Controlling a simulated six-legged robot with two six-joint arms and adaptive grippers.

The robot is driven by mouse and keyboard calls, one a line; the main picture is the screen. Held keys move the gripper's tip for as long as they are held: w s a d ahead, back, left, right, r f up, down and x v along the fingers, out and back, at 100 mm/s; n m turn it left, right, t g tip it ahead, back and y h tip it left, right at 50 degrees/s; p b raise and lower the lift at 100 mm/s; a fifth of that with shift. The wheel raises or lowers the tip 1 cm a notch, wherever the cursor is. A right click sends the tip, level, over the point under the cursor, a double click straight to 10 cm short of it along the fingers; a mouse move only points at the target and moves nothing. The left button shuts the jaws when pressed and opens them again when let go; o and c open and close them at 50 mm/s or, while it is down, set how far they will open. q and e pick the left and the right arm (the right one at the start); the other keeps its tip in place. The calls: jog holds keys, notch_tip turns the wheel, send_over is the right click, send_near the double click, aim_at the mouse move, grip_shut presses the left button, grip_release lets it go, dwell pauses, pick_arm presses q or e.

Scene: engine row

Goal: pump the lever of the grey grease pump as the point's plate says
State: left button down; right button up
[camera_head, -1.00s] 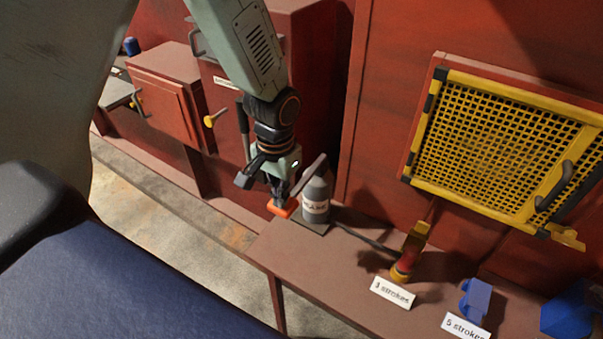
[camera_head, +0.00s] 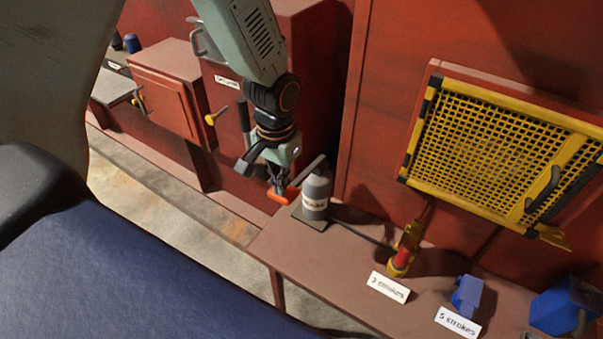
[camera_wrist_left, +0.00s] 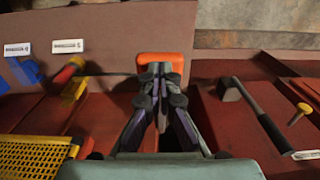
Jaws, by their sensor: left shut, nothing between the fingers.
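The grey grease pump (camera_head: 316,197) stands upright on a dark base on the red-brown ledge. Its dark lever (camera_head: 307,172) slopes down to the left from the pump's top to an orange grip (camera_head: 279,196). My left gripper (camera_head: 277,186) is shut and empty, with its fingertips right at the orange grip. In the left wrist view the shut fingertips (camera_wrist_left: 160,70) meet or overlap the near edge of the orange grip (camera_wrist_left: 165,61); I cannot tell if they touch. A plate reading "3 strokes" (camera_head: 388,287) lies by the red and yellow point (camera_head: 401,260). My right gripper is not in view.
A dark hose (camera_head: 360,232) runs from the pump towards the red and yellow point. Further right are a blue fitting (camera_head: 467,295) and a "5 strokes" plate (camera_head: 457,322). A yellow mesh guard (camera_head: 490,145) is above. A red cabinet (camera_head: 310,90) stands behind my left arm.

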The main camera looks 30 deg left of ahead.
pick_arm(q)
jog(key=shift+f+b, duration=1.15)
jog(key=shift+f, duration=1.05)
notch_tip(320, 180, up, 5)
jog(key=p, duration=0.3)
jog(key=shift+w, duration=0.1)
jog(key=shift+r, duration=0.4)
jog(key=shift+f, duration=0.1)
